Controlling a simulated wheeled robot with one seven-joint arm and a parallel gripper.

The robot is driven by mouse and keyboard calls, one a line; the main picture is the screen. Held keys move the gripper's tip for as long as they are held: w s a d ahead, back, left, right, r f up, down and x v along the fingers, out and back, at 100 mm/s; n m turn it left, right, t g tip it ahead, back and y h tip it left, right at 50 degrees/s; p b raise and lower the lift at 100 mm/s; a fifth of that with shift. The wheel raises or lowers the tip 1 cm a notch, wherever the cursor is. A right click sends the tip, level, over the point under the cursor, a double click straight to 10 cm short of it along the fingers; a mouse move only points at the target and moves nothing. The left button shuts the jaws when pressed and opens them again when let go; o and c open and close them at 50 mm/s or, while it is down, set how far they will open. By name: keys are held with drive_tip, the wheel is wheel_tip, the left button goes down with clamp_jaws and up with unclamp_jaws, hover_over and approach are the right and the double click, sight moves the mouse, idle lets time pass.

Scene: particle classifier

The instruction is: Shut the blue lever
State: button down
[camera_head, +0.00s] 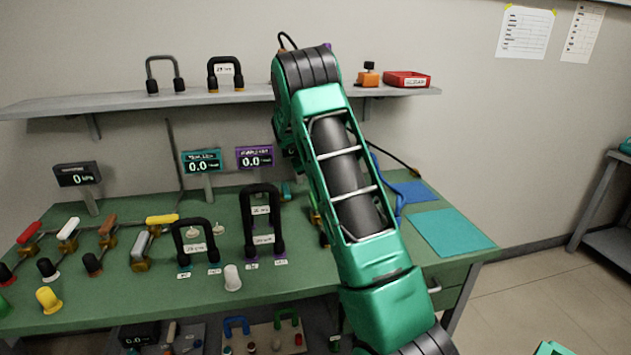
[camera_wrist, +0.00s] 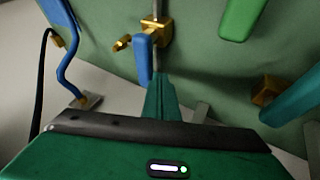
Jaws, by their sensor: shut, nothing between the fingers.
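In the wrist view a blue lever handle (camera_wrist: 143,58) hangs from a brass valve (camera_wrist: 156,32) on a thin pipe. My gripper (camera_wrist: 160,82) is shut and empty, with its narrow green fingers right by the lower end of this handle. I cannot tell whether they touch it. A second, teal-blue handle (camera_wrist: 294,96) on a brass fitting is at the right edge, and a green handle (camera_wrist: 242,18) is above it. In the head view my arm hides the gripper and most of these levers.
A blue hose (camera_wrist: 68,60) and a black cable (camera_wrist: 40,85) run left of the gripper. In the head view the green bench (camera_head: 120,300) holds several coloured valves, black-handled holders and displays. A shelf (camera_head: 120,101) stands above; teal mat (camera_head: 452,232) lies right of my arm.

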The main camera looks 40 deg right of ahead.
drive_tip(key=shift+d, duration=0.15)
idle(0.5)
drive_tip(key=shift+w+a, duration=0.3)
drive_tip(key=shift+a, duration=0.2)
drive_tip(key=a, duration=0.1)
drive_tip(key=w+a, duration=0.1)
drive_tip(key=a, duration=0.1)
drive_tip(key=shift+w+a+r, duration=0.25)
drive_tip(key=shift+a+r, duration=0.05)
drive_tip(key=shift+r, duration=0.1)
drive_tip(key=v, duration=0.8)
drive_tip(key=shift+a+r, duration=0.15)
drive_tip(key=shift+r, duration=0.15)
